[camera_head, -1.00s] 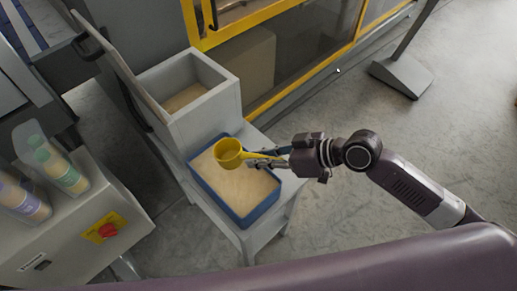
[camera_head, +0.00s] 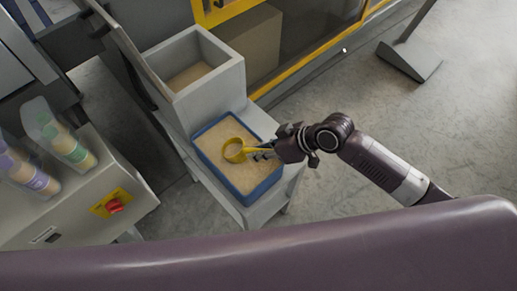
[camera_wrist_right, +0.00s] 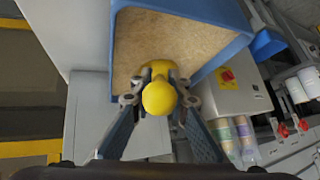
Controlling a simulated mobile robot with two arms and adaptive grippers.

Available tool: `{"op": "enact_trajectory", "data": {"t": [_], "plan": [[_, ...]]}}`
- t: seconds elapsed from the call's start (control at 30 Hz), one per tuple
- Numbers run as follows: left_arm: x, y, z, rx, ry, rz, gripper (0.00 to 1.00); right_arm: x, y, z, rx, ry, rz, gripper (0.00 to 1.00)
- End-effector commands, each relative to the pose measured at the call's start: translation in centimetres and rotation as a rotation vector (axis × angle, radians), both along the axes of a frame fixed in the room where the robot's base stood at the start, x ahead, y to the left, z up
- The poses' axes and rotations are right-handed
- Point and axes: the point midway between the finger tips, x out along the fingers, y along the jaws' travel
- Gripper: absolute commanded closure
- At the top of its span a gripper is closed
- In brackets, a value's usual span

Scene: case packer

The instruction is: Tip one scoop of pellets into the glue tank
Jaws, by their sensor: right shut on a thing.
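The yellow scoop (camera_head: 234,152) is at the pellets in the blue tray (camera_head: 264,188), its bowl tilted with tan showing inside; whether that is pellets in it or behind it I cannot tell. My right gripper (camera_head: 262,154) is shut on the scoop's handle, over the tray's right side. In the right wrist view, the gripper (camera_wrist_right: 160,101) has a finger on each side of the yellow handle end (camera_wrist_right: 158,97), with the tray (camera_wrist_right: 215,9) beyond. The grey glue tank (camera_head: 213,103) stands open behind the tray, with tan material inside. My left gripper is not in view.
A raised lid panel (camera_head: 128,50) stands at the tank's left. A yellow-framed machine (camera_head: 300,75) is behind.

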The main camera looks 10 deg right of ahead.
Motion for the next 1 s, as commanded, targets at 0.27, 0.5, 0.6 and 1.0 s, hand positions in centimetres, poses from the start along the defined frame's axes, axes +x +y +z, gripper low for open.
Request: {"op": "enact_trajectory", "data": {"t": [0.27, 0.5, 0.6, 1.0], "plan": [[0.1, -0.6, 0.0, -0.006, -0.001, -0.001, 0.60, 0.0, 0.0, 0.0, 0.001, -0.001, 0.000, 1.00], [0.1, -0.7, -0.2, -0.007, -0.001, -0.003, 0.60, 0.0, 0.0, -0.3, 0.001, -0.001, 0.000, 1.00], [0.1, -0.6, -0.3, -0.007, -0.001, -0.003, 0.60, 0.0, 0.0, -0.6, 0.000, 0.000, 0.000, 1.00], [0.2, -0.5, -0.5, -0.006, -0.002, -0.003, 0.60, 0.0, 0.0, -1.0, -0.001, 0.001, 0.000, 1.00]]}}
